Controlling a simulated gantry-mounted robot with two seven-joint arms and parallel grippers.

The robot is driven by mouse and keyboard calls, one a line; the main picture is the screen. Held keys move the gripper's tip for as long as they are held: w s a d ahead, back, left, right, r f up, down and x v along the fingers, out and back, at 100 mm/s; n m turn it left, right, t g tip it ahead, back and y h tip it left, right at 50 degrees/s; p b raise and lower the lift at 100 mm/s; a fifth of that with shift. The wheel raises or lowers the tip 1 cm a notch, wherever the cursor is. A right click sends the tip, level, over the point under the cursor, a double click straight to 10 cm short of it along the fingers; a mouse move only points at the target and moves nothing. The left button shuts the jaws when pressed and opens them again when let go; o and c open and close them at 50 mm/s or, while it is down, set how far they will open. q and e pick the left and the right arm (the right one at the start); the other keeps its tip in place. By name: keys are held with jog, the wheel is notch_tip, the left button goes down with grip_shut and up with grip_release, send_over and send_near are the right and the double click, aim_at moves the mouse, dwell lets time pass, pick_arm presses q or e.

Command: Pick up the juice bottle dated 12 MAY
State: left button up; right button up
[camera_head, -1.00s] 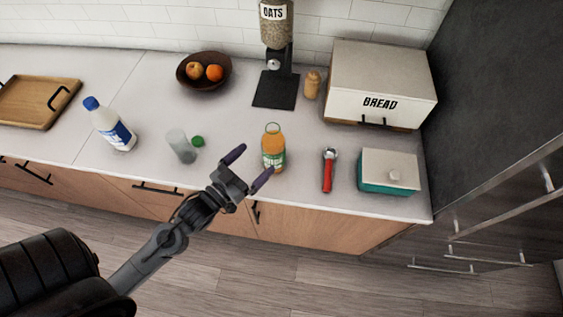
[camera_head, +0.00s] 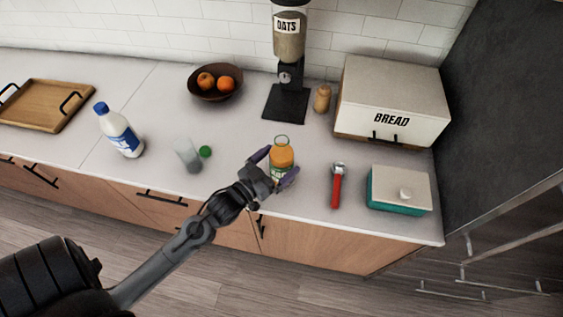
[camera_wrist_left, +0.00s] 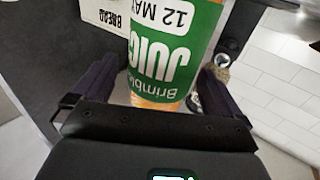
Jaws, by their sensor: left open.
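The juice bottle (camera_head: 281,151), orange with a green label, stands upright near the front of the counter. In the left wrist view the bottle stands between the two fingers, with no clear contact. My right gripper is not in view.
A white, blue-capped bottle (camera_head: 118,132) stands farther left.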

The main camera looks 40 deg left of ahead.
pick_arm(q)
jog(key=w, duration=0.3)
jog(key=shift+w, duration=0.2)
jog(key=shift+c, duration=0.2)
jog(key=c, duration=1)
jog(key=shift+r, duration=0.15)
